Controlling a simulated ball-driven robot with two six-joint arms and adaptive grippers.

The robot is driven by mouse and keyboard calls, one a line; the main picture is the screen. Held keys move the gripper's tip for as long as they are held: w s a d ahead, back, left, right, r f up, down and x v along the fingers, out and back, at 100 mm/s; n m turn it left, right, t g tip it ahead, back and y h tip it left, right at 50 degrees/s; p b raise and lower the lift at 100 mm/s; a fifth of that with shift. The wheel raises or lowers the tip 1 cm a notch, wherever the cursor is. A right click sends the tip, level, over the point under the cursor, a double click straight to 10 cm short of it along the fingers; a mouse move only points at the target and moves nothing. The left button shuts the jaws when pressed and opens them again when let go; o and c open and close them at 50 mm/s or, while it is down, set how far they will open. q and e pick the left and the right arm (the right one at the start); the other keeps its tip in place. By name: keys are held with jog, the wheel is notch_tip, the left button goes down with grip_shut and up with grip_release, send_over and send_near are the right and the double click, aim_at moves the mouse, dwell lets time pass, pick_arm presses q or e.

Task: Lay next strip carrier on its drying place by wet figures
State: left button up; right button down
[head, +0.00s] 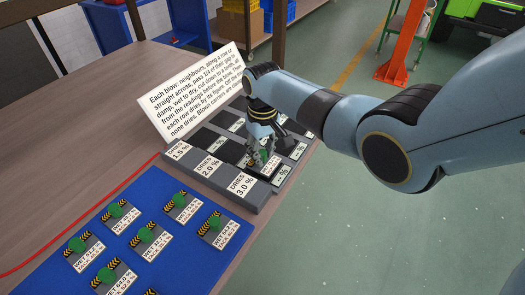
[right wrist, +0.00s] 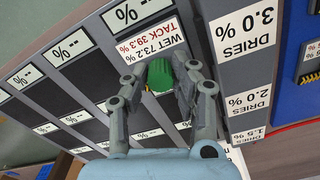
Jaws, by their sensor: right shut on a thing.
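My right gripper (head: 261,153) is shut on the green knob (right wrist: 160,75) of a strip carrier (right wrist: 150,42), low over the dark drying rack (head: 233,184). The carrier's label reads WET 73.2 %, TACK 39.3 %. The fingers hide part of it, and I cannot tell whether it rests on the rack or hangs just above. The rack's rows are marked DRIES 1.5 %, 2.0 % and 3.0 %; the carrier is near the 3.0 % label (right wrist: 245,30). Cell displays in view read "-- %". My left gripper is not in view.
A blue mat (head: 180,262) in front bears several carriers with green knobs, such as one (head: 215,227) at its right. A white instruction sign (head: 195,95) stands behind the rack. A red cable (head: 80,213) runs along the wooden table (head: 85,125).

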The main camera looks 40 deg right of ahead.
jog(key=shift+f, duration=0.25)
jog(key=shift+f+b, duration=0.4)
jog(key=shift+f, duration=0.1)
jog(key=c, duration=1)
grip_release()
jog(key=shift+r, duration=0.15)
notch_tip(320, 180, up, 12)
